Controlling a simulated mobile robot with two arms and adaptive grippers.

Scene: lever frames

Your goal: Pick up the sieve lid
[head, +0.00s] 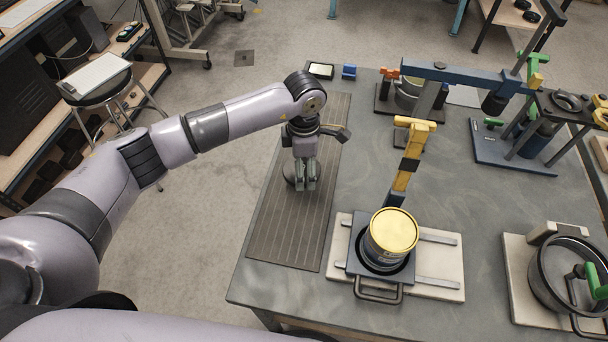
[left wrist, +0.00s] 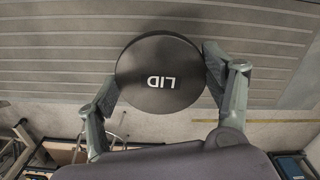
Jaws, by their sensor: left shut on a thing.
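The sieve lid is a dark round disc marked "LID" (left wrist: 160,75) in the left wrist view. It lies between the two fingers of my left gripper (head: 305,186), which touch it at opposite sides of its rim. In the head view only a dark edge of the lid (head: 290,176) shows beside the fingers, over the ribbed mat (head: 285,235). Whether the lid touches the mat or is clear of it, I cannot tell. My right gripper is not in view.
A yellow-topped can (head: 394,230) stands on a press base with a yellow-handled lever (head: 407,170) right of the mat. A round dark pot (head: 545,285) with a green-handled part is at the right. Other lever stands fill the back right. The mat's near part is clear.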

